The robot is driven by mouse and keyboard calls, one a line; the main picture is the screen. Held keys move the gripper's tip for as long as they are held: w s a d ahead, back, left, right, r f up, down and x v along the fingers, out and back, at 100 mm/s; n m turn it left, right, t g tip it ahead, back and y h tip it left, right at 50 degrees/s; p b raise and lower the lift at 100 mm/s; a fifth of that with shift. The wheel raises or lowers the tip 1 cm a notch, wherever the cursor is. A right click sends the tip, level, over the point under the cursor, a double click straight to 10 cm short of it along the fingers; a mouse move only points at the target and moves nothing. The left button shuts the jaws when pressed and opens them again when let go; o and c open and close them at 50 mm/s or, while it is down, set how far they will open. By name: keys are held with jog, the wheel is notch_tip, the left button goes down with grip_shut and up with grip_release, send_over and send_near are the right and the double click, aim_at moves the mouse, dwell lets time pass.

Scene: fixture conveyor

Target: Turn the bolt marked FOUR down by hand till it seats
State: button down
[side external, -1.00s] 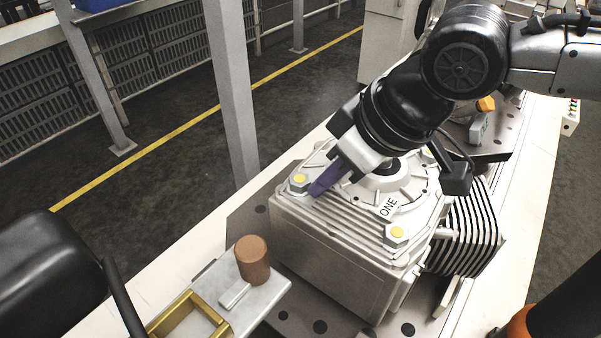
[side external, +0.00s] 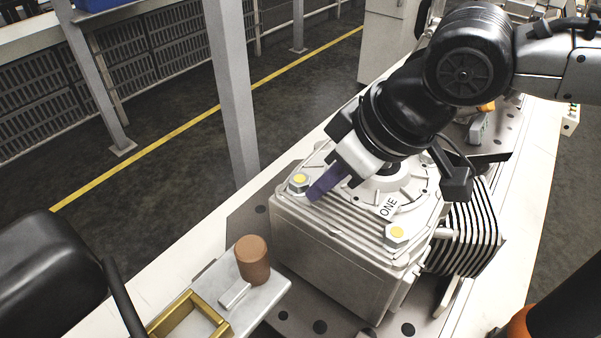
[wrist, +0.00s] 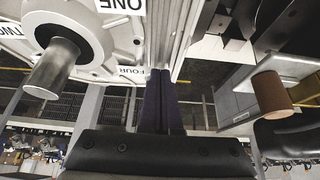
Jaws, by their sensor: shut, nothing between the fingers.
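The housing (side external: 330,250) is a pale ribbed casting with a flanged cover. A yellow-topped hex bolt (side external: 299,182) stands at its left corner in the side view. My gripper (side external: 316,193) is shut and empty, its purple fingers tilted down just right of that bolt; I cannot tell whether they touch it. In the wrist view the closed fingers (wrist: 158,100) lie next to the FOUR label (wrist: 131,73). The bolt by that label is not visible there, and the label is not readable in the side view.
Another yellow-topped bolt (side external: 397,233) stands near the ONE label (side external: 388,207). A brown cylinder (side external: 253,260) stands on a light plate beside a yellow-framed tray (side external: 190,318), front left of the housing. A finned part (side external: 467,235) is at the housing's right. A metal shaft (wrist: 54,67) protrudes from the cover.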

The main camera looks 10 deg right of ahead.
jog(key=shift+s+d+r, duration=0.1)
jog(key=shift+s, duration=0.05)
jog(key=shift+r, duration=2.85)
jog(key=w+d+r+m+t, duration=0.15)
jog(key=d+r, duration=0.25)
jog(key=d, duration=0.5)
jog(key=w+d+r+m+t, duration=0.1)
jog(key=w+d+r+m, duration=0.15)
jog(key=d, duration=0.55)
jog(key=s+d+m+h, duration=0.1)
jog(key=s+d, duration=0.2)
jog(key=d, duration=0.5)
jog(key=s+d+m+h, duration=0.1)
jog(key=s+d+m, duration=0.1)
jog(key=d, duration=0.6)
jog(key=s+d+f+m+h, duration=0.1)
jog(key=s+d+f, duration=0.3)
jog(key=s+f, duration=0.4)
jog(key=s+d+f+m+g+h, duration=0.1)
jog(key=s+d+f, duration=0.4)
jog(key=s+f, duration=0.3)
jog(key=shift+d+f, duration=0.3)
jog(key=shift+f, duration=0.1)
